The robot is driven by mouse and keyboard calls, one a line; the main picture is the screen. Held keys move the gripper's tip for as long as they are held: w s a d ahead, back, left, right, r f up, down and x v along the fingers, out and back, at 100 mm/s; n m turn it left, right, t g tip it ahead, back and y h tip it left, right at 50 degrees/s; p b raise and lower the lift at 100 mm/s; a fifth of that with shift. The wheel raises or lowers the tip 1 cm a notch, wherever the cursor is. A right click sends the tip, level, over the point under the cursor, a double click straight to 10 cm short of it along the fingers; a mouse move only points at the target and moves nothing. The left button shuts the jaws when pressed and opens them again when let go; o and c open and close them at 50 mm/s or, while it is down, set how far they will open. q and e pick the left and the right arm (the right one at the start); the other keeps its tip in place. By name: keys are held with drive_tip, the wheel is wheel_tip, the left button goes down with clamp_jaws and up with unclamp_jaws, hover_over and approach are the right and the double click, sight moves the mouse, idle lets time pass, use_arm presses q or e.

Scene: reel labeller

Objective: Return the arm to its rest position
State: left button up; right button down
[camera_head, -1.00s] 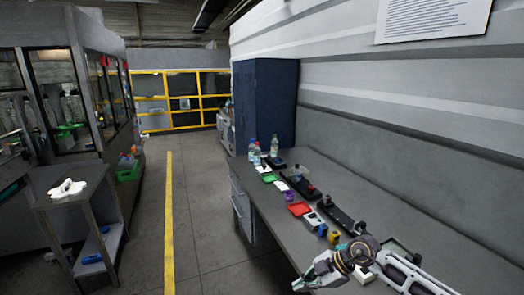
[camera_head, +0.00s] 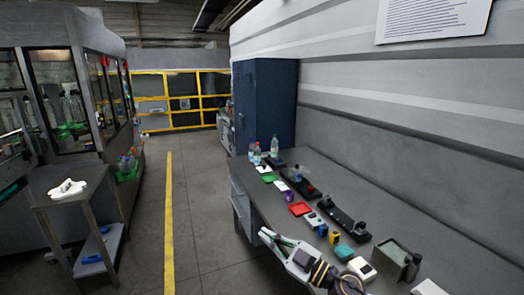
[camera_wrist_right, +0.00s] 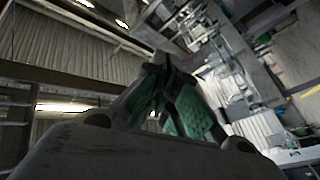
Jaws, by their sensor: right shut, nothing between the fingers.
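My right gripper (camera_head: 270,238) shows at the bottom of the head view, in front of the near edge of the grey bench (camera_head: 240,188), apart from the things on it. Its fingers are shut with nothing between them. In the right wrist view the green-padded fingers (camera_wrist_right: 168,75) come together, with the ceiling and machinery behind them. Part of my right arm shows at the bottom edge of the head view. My left gripper is not in view.
The bench carries bottles (camera_head: 274,147), a red tray (camera_head: 300,209), a teal item (camera_head: 344,252), a white device (camera_head: 362,269) and a grey box (camera_head: 392,258). A side table (camera_head: 75,190) stands left. The aisle floor (camera_head: 205,230) is clear.

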drive_tip(key=w+d+f+m+t+h, duration=0.25)
drive_tip(key=d+m+t+h, duration=0.45)
drive_tip(key=d+m+h, duration=0.45)
drive_tip(key=s+d+f+m+g+h, duration=0.55)
drive_tip(key=d+f, duration=0.25)
drive_tip(key=f, duration=0.3)
drive_tip(key=s+f+n+g, duration=0.1)
drive_tip(key=s+f+g, duration=0.45)
drive_tip(key=s, duration=0.45)
drive_tip(key=s+f+n+g, duration=0.1)
drive_tip(key=s+f+g, duration=0.5)
drive_tip(key=s, duration=0.4)
wheel_tip(320, 180, down, 33)
drive_tip(key=s+d, duration=0.1)
drive_tip(key=s, duration=0.1)
drive_tip(key=s+d+f, duration=0.2)
drive_tip(key=s+f, duration=0.8)
drive_tip(key=s, duration=0.1)
drive_tip(key=s+d+f+g, duration=0.1)
drive_tip(key=s+d+f, duration=0.1)
drive_tip(key=s+f, duration=0.9)
drive_tip(key=shift+s+n, duration=0.4)
